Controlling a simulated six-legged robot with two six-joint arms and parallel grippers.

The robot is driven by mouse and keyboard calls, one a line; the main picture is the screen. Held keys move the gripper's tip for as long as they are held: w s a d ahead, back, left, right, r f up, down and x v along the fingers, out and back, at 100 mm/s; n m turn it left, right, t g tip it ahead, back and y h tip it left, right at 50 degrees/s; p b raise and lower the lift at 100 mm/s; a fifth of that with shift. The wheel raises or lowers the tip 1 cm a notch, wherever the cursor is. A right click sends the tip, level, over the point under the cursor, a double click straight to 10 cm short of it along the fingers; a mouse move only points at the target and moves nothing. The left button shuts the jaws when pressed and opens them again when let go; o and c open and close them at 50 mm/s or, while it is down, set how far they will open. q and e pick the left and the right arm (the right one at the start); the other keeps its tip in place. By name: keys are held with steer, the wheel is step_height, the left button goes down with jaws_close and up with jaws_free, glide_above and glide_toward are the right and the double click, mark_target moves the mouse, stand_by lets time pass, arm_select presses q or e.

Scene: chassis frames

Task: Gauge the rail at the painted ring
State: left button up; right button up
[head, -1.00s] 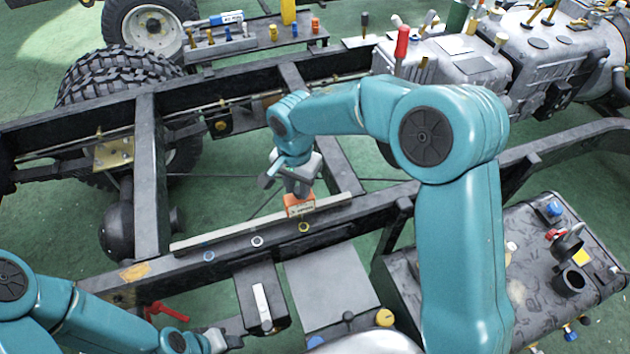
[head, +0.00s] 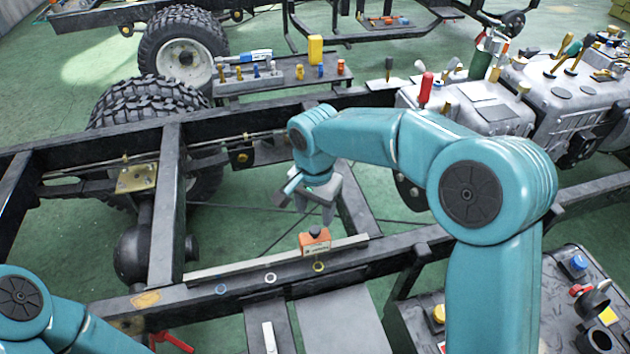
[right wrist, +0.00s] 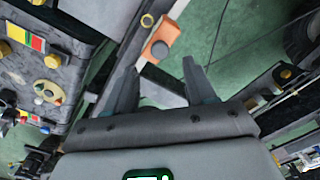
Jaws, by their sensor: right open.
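The orange gauge (head: 316,243) with a black knob stands on the near dark chassis rail (head: 250,285), right behind the yellow painted ring (head: 318,266). A white ring (head: 270,277) and a blue ring (head: 220,289) mark the rail further left. My right gripper (head: 315,212) is open and empty, just above and apart from the gauge. In the right wrist view the gauge (right wrist: 160,44) shows beyond the spread fingertips (right wrist: 160,68), with the yellow ring (right wrist: 147,20) beside it. My left arm enters at lower left; its gripper is out of frame.
A pale strip (head: 230,268) runs along the rail behind the rings. A crossmember (head: 166,205) joins the rails at left. The engine (head: 490,105) stands at back right. A tool tray (head: 270,78) lies behind the far rail. A cart (head: 560,290) is at lower right.

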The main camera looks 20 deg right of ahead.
step_height(320, 180, up, 10)
steer(key=shift+r+p, duration=0.2)
steer(key=shift+p, duration=0.2)
steer(key=shift+r, duration=0.1)
